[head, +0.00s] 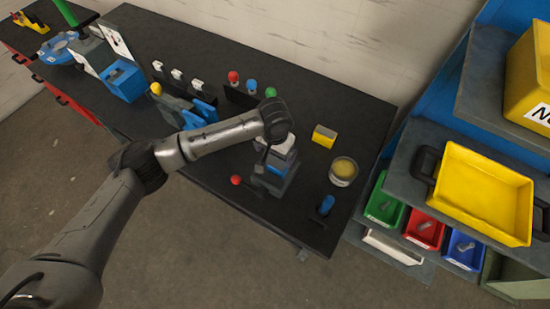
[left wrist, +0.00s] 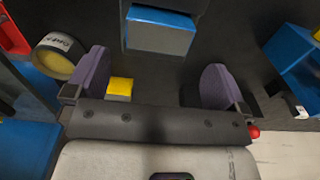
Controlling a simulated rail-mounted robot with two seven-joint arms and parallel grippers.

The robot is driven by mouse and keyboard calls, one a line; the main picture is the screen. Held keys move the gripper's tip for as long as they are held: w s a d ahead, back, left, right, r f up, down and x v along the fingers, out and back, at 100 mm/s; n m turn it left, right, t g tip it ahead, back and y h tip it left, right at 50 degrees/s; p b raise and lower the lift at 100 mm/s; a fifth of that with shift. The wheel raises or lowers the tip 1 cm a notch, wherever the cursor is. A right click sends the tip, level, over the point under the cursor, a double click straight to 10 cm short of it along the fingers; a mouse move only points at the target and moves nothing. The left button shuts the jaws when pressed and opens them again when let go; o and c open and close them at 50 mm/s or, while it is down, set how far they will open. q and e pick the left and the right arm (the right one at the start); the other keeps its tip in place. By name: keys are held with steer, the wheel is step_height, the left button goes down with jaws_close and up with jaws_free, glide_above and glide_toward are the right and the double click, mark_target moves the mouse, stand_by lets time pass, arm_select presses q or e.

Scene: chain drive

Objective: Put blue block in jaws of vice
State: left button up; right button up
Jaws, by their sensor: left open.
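The grey vice (head: 268,184) stands near the front edge of the black bench, with its red-ended handle (head: 236,180) to the left. The blue block (head: 277,171) shows at the top of the vice, between grey parts; how deep it sits cannot be told. It also shows at the top of the left wrist view (left wrist: 160,38), with dark edges beside it. My left gripper (head: 277,150) is over the vice, with its fingertips hard to make out there. In the left wrist view its purple fingers (left wrist: 155,80) are wide apart and empty, clear of the block. My right gripper is out of view.
A yellow block (head: 324,136), a round tin (head: 343,171) and a blue cylinder (head: 326,205) stand right of the vice. Blue and grey panels (head: 204,108) stand to the left, coloured knobs behind. A shelf with bins (head: 487,190) stands past the bench's right edge.

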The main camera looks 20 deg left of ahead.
mark_target(275, 163)
arm_select(q)
steer(key=shift+r, duration=1.65)
steer(key=s+d+f+m+t+h, duration=0.1)
steer(key=s+d+f+h, duration=0.1)
steer(key=s+d+f, duration=0.35)
steer(key=s+d+f+m+h, duration=0.1)
steer(key=s+d+f+m, duration=0.15)
steer(key=s, duration=0.65)
steer(key=s+a+f+n+t+y, duration=0.1)
steer(key=s+a, duration=0.6)
steer(key=s, duration=0.2)
steer(key=s+a+f+n+t+y, duration=0.1)
steer(key=s+a+n, duration=0.1)
steer(key=s+a, duration=0.4)
steer(key=s, duration=0.3)
steer(key=shift+s+a+t+y, duration=0.3)
steer(key=shift+a+y, duration=0.1)
